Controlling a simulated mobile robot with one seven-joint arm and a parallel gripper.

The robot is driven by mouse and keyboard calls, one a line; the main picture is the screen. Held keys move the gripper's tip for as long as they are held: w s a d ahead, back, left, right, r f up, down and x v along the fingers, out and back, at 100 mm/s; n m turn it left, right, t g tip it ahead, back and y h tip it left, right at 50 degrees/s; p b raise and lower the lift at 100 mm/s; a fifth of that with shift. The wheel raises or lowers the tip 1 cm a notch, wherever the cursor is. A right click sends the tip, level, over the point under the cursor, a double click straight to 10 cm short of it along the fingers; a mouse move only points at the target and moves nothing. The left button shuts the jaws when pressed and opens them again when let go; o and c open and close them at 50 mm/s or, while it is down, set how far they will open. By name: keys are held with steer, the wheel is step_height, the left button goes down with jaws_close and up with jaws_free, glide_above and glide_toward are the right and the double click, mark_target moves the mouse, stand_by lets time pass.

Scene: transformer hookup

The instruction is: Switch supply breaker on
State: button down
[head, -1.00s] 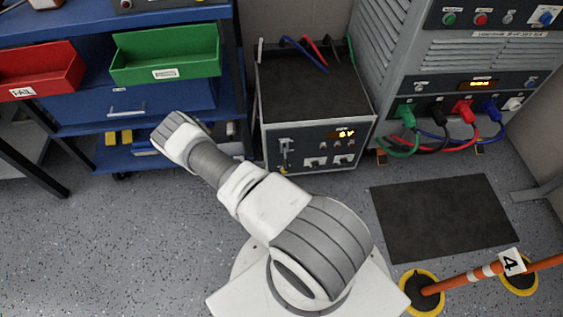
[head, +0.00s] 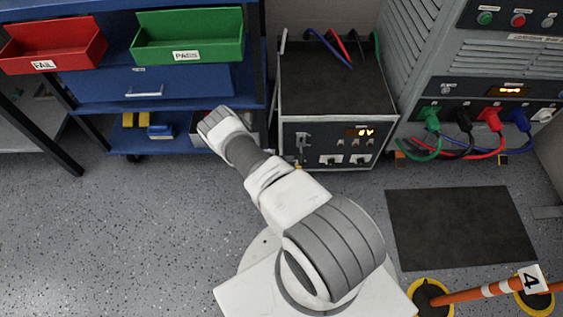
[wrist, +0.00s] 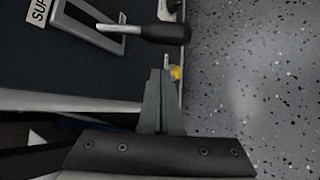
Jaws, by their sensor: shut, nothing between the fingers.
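The supply breaker is on the front of the dark supply cabinet (head: 335,88). Its lever (head: 300,145) is small at the left of that front in the head view. In the wrist view the black lever handle (wrist: 166,33) sticks out from a grey plate (wrist: 88,22), pointing toward the floor side. A label partly reading "SUP" (wrist: 38,10) is beside the plate. My gripper (wrist: 158,72) is shut and empty, its fingertips short of the handle with a gap between them. In the head view my arm's end points at the shelf side left of the cabinet; the fingers are hidden there.
A blue shelf unit (head: 160,83) with green (head: 190,35) and red (head: 52,40) bins stands left of the cabinet. A grey transformer cabinet (head: 440,60) with plugged cables stands right. A floor mat (head: 460,225) and orange barrier (head: 480,296) are at right. Speckled floor in front is open.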

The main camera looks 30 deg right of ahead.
mark_target(301, 153)
steer(key=shift+s+d+r+b, duration=0.2)
steer(key=shift+s+d+r, duration=0.15)
steer(key=shift+s+d, duration=0.15)
steer(key=shift+s+d+r+b, duration=0.2)
steer(key=shift+s+d+r, duration=0.2)
steer(key=shift+s, duration=0.2)
